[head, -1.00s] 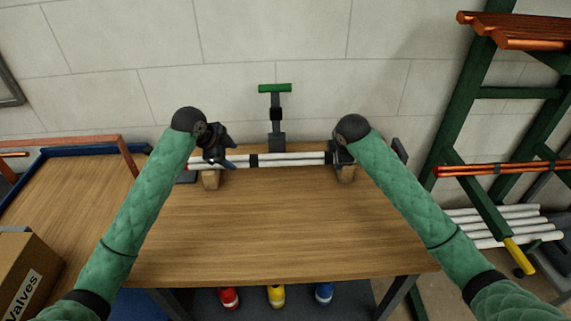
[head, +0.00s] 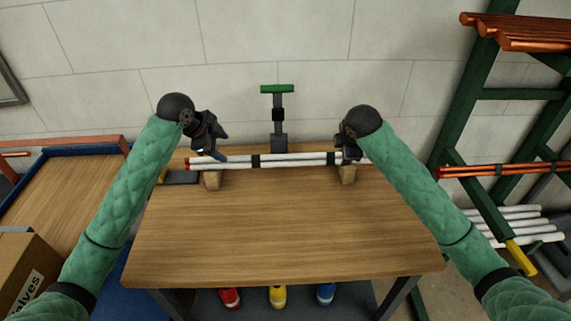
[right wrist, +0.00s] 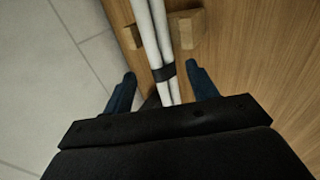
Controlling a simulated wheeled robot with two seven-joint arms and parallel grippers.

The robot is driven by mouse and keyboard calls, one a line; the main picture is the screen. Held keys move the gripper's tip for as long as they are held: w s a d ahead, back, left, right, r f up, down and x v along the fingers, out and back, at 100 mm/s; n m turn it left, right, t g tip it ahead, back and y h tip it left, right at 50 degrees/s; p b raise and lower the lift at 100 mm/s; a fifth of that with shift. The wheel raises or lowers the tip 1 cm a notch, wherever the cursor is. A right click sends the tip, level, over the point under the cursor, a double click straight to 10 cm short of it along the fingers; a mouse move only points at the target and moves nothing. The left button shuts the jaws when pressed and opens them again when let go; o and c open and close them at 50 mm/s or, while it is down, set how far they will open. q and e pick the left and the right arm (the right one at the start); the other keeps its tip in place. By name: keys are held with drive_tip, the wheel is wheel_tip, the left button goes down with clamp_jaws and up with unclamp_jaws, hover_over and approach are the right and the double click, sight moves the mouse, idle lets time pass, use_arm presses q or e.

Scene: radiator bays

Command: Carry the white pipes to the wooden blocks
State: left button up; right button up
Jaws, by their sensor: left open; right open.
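The white pipes (head: 290,161), a bundle with dark bands and a red end at the left, lie across two wooden blocks at the back of the table. The left block (head: 212,179) and the right block (head: 347,174) are under the bundle. My left gripper (head: 222,156) is open, above and behind the bundle's left end. My right gripper (head: 352,158) is at the right end. In the right wrist view its open fingers (right wrist: 160,84) stand either side of the pipes (right wrist: 152,40), apart from them, with a wooden block (right wrist: 187,27) beyond.
The table (head: 290,230) is clear in front of the blocks. A green-topped stand (head: 278,115) rises behind the pipes. A green rack (head: 470,120) with copper pipes stands at the right, with more white pipes low behind it. A cardboard box (head: 25,270) is at the lower left.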

drive_tip(key=shift+v, duration=1.25)
drive_tip(key=shift+s+d, duration=0.1)
drive_tip(key=shift+d, duration=0.1)
